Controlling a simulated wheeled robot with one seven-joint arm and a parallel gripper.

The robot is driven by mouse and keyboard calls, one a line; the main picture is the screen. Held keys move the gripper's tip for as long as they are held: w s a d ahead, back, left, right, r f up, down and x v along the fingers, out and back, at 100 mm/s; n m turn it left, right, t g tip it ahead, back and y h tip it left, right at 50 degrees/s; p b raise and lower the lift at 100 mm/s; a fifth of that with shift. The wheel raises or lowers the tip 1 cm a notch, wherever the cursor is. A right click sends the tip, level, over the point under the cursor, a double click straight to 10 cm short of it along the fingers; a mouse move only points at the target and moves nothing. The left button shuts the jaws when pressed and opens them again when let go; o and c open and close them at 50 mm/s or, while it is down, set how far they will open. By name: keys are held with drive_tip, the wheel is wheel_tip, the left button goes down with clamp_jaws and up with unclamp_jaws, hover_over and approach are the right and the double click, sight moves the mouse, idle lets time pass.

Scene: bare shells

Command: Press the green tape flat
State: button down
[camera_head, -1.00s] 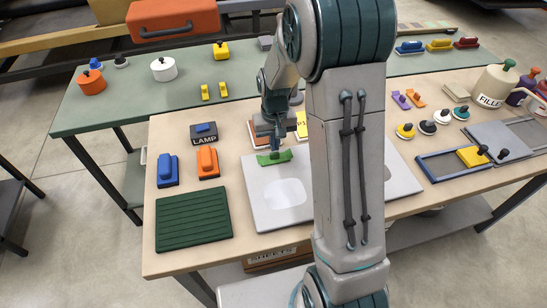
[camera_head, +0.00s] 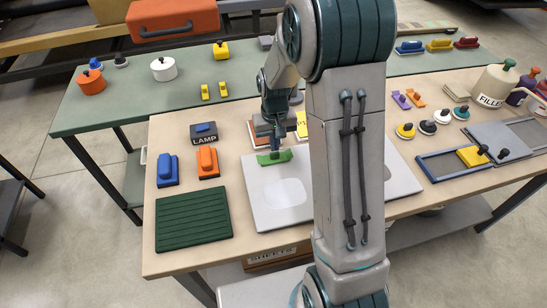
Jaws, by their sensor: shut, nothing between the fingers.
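The green tape (camera_head: 273,158) is a short bright green piece with a small raised part. It lies at the far left edge of the pale grey panel (camera_head: 256,207) on the wooden table. My gripper (camera_head: 275,148) points down right over the green tape, with its fingers shut and nothing held between them. The fingertips look to be touching the tape or just above it; I cannot tell which. My arm hides the middle of the panel.
A blue block (camera_head: 167,171), an orange block (camera_head: 208,163) and the lamp box (camera_head: 204,134) stand left of the panel. A ribbed dark green mat (camera_head: 193,220) lies at the front left. A blue frame (camera_head: 440,168) and several round-knobbed tools lie on the right.

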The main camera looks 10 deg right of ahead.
sight(275, 153)
drive_tip(key=shift+f+b, duration=0.6)
drive_tip(key=shift+f, duration=0.15)
idle(0.8)
drive_tip(key=shift+r+p, duration=2.35)
drive_tip(key=shift+r, duration=1.15)
drive_tip(key=shift+r, duration=0.1)
drive_tip(key=s+r+t, duration=0.2)
drive_tip(key=s+r, duration=0.5)
drive_tip(key=s, duration=0.3)
drive_tip(key=s+r+t, duration=0.1)
drive_tip(key=s+r, duration=0.7)
drive_tip(key=s, duration=0.3)
drive_tip(key=shift+t, duration=0.4)
